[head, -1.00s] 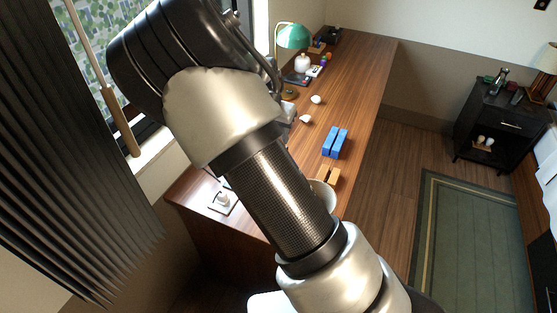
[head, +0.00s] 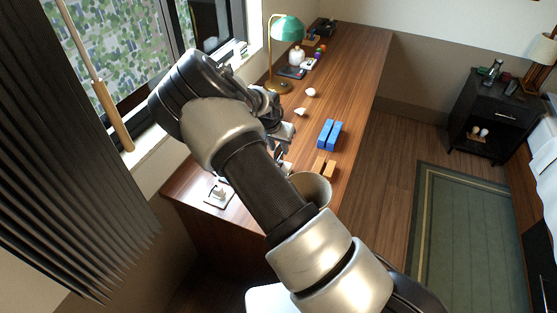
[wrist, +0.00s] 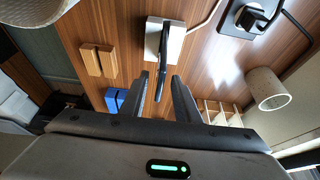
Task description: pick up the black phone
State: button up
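The black phone (wrist: 163,62) shows edge-on in the wrist view, as a thin dark upright shape against a white stand or block (wrist: 172,38) on the wooden counter. My gripper (wrist: 165,80) is open, with its two dark fingers pointing toward the phone. The phone's lower end appears between or just beyond the fingertips; I cannot tell whether they touch it. In the head view my gripper (head: 282,153) is low over the counter beside the window, and my arm largely hides the phone's place.
Orange-brown blocks (head: 325,168), blue blocks (head: 330,135) and a pale bowl (head: 313,186) stand close by on the counter (head: 345,75). A green lamp (head: 288,28) stands farther back. A plate with a black plug (wrist: 254,17) and a pale cylinder (wrist: 268,88) are at the right in the wrist view.

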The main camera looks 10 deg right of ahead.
jog(key=x, duration=0.4)
jog(key=shift+r, duration=0.1)
grip_shut()
jog(key=shift+r, duration=0.1)
notch_tip(320, 180, up, 10)
dwell(0.5)
